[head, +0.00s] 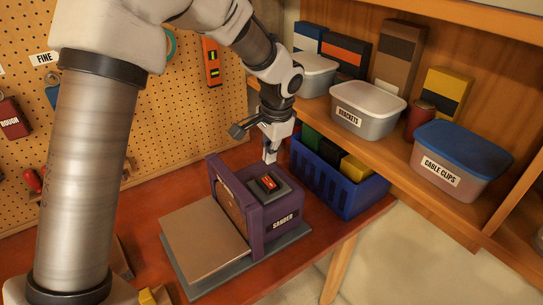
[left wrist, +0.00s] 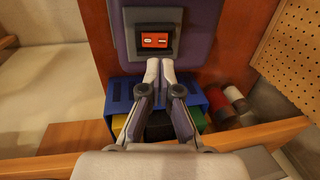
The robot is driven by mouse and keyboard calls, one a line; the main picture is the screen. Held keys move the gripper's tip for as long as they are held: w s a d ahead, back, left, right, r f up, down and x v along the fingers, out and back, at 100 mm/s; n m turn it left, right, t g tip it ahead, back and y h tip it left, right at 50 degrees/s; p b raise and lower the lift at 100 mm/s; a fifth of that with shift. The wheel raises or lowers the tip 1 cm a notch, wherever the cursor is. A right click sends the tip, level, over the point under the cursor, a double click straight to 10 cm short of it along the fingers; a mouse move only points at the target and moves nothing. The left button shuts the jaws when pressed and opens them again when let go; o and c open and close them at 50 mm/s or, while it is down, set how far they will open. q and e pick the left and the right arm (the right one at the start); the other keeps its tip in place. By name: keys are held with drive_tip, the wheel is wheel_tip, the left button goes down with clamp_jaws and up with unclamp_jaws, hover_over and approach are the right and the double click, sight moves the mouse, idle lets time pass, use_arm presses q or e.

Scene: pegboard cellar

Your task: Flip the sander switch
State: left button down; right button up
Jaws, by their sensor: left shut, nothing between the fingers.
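The purple sander (head: 262,226) stands on the red-brown bench, with a grey work table on its left side. Its red rocker switch (head: 268,182) sits in a dark grey housing on top. In the left wrist view the switch (left wrist: 155,40) faces me with two white marks; I cannot tell which side is pressed. My left gripper (head: 270,158) is shut and empty, pointing down just above and behind the switch. In the left wrist view its fingertips (left wrist: 160,72) are together just below the switch housing. I cannot tell whether they touch it. My right gripper is not in view.
A blue crate (head: 345,190) with coloured boxes stands close behind the sander. A wooden shelf to the right holds lidded tubs, including BRACKETS (head: 365,122) and CABLE CLIPS (head: 450,178). A pegboard (head: 140,120) with hanging tools is at the back left.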

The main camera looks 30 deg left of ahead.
sight(270, 184)
use_arm(q)
drive_tip(key=f+b, duration=0.2)
drive_tip(key=a+f+b, duration=0.1)
drive_tip(key=f+b, duration=0.1)
drive_tip(key=f, duration=0.1)
drive_tip(key=w+f+b, duration=0.1)
drive_tip(key=f+b, duration=0.1)
drive_tip(key=shift+a+f, duration=0.15)
drive_tip(key=shift+f, duration=0.25)
drive_tip(key=shift+r, duration=0.1)
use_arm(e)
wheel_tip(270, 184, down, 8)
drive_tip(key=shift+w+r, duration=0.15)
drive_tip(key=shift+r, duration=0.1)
use_arm(q)
drive_tip(key=shift+s+r+p, duration=0.1)
drive_tip(key=shift+p, duration=0.2)
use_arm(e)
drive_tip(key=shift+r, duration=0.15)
